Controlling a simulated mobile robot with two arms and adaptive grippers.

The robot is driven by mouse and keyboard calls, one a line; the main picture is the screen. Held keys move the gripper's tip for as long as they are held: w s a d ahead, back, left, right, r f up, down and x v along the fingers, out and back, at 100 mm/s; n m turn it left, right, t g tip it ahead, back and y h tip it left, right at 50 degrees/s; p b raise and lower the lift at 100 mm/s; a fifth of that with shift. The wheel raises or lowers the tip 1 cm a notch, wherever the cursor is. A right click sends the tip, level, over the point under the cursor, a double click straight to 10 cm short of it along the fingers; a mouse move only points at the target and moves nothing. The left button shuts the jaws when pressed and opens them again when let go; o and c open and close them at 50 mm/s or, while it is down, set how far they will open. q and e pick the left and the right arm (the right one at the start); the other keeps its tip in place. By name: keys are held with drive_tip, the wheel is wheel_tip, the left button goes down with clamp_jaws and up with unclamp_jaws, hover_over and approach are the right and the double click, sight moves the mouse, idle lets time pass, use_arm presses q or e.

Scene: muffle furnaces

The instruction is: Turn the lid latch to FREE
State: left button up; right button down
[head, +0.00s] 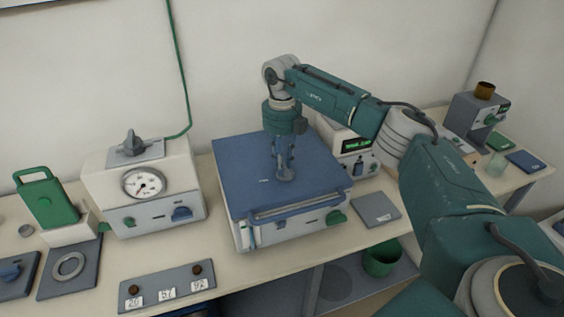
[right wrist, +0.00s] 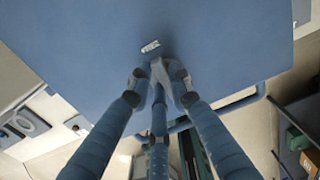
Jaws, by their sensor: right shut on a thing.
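The blue lid (head: 240,165) covers the top of a pale box-shaped furnace (head: 290,232) in the middle of the bench. The grey lid latch (head: 286,175) is on top of the lid and partly hidden by my fingers. My right gripper (head: 284,163) points down over the lid and is shut on the latch. In the right wrist view, the latch (right wrist: 163,70) shows between the fingertips, close to a small white label (right wrist: 150,46). The label's words are too small to read. My left gripper is not in view.
A pale unit with a dial gauge (head: 143,184) stands left of the furnace. A unit with a green display (head: 356,143) stands behind it at right. A grey plate (head: 375,208) and a green cup (head: 381,258) are on the right. A numbered panel (head: 167,286) lies in front.

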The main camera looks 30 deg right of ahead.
drive_tip(key=shift+w+r, duration=0.15)
drive_tip(key=shift+r, duration=0.05)
drive_tip(key=c, duration=1.6)
unclamp_jaws()
drive_tip(key=shift+o, duration=0.2)
drive_tip(key=shift+f, duration=0.1)
wheel_tip(320, 180, up, 12)
